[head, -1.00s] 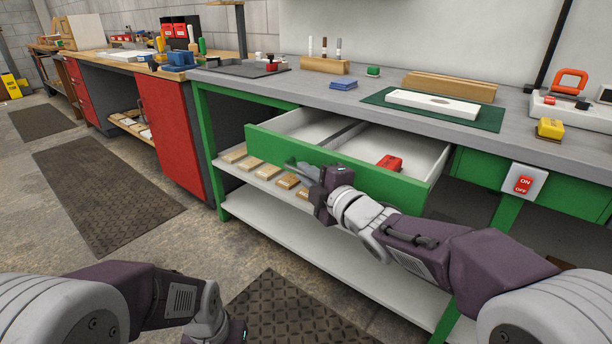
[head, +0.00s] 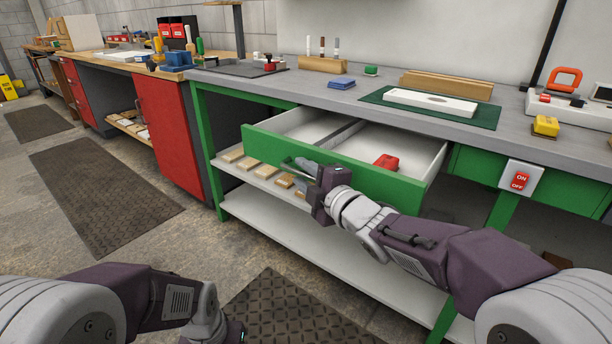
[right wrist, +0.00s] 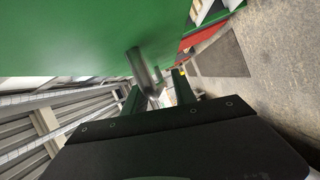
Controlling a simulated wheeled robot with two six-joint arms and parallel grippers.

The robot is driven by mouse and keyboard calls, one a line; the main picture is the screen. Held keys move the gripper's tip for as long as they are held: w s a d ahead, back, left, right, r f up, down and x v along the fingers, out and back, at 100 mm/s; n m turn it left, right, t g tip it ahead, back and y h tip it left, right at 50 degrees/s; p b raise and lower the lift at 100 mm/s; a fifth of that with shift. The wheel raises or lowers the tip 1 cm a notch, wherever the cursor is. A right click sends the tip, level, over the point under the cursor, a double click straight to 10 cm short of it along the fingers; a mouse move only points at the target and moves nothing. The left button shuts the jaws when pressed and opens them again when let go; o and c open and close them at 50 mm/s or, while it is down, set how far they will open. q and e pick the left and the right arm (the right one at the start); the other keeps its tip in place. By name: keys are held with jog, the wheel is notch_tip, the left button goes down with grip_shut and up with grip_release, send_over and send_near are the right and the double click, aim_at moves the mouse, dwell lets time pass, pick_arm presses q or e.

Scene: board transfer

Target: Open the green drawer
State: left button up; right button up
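The green drawer (head: 375,183) stands pulled well out from under the grey workbench, and its white inside shows. A red object (head: 387,161) lies in its right compartment. My right gripper (head: 303,166) is at the outer face of the drawer front. In the right wrist view, the drawer's metal bar handle (right wrist: 146,72) lies between the spread fingers of the right gripper (right wrist: 158,92), with a gap beside it. The gripper is open around the handle. My left gripper (head: 238,333) is low at the bottom edge, far from the drawer, and its fingers hardly show.
A white lower shelf (head: 300,232) runs beneath the drawer, and several wooden blocks (head: 252,164) lie below the drawer front. A switch box (head: 520,177) is on the bench front at right. A red cabinet door (head: 168,130) is at left.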

jog(key=p+v, duration=0.2)
jog(key=v, duration=0.7)
jog(key=shift+p, duration=0.35)
jog(key=shift+f, duration=0.1)
